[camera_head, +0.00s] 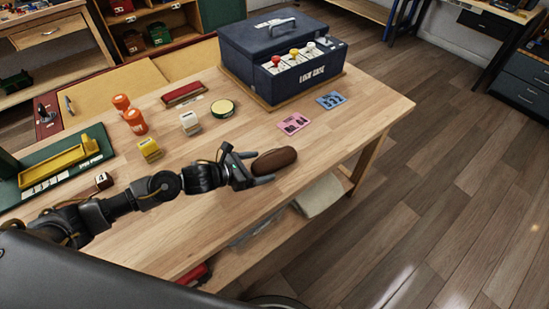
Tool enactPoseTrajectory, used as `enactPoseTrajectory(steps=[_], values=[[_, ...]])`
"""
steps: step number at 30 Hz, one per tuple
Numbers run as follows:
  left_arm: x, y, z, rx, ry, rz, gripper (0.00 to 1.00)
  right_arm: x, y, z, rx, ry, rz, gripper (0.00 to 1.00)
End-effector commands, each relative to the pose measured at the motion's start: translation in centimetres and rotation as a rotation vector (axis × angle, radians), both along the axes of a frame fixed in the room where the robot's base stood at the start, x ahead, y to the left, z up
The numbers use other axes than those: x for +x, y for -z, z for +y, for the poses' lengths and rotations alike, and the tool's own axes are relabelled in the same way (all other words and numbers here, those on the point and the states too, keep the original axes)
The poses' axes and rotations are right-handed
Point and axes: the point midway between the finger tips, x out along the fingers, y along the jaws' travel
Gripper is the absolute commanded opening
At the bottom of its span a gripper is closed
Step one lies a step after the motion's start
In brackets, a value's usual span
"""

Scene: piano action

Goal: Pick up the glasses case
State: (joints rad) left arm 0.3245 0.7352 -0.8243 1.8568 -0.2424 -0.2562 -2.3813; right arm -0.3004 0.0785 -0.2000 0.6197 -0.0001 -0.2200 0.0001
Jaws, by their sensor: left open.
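A brown, rounded glasses case (275,161) lies on the wooden table near its front right edge. My left gripper (262,168) is open, with its fingers at the left end of the case. One finger shows beyond the case's upper left side and the other along its lower left side. I cannot tell whether either finger touches the case. My right gripper is not in view.
A dark blue box (280,58) stands at the back. Pink (293,123) and blue (331,100) cards lie to the right. Orange bottles (136,121), a yellow block (149,149), a white block (190,122) and a round tin (223,108) stand behind my arm.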

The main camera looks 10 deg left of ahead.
Motion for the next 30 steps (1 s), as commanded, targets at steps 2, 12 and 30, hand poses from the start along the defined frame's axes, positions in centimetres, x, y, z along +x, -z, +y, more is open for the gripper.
enactPoseTrajectory(steps=[2,12,30], values=[[0.71,0.26,-0.79,-0.001,0.0,0.001,0.83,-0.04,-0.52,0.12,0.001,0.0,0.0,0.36],[1.34,0.85,-1.43,0.0,0.001,0.0,0.83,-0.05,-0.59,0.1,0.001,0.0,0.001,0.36],[1.34,0.79,-1.39,0.0,0.0,-0.001,0.33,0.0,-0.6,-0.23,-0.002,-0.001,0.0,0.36]])
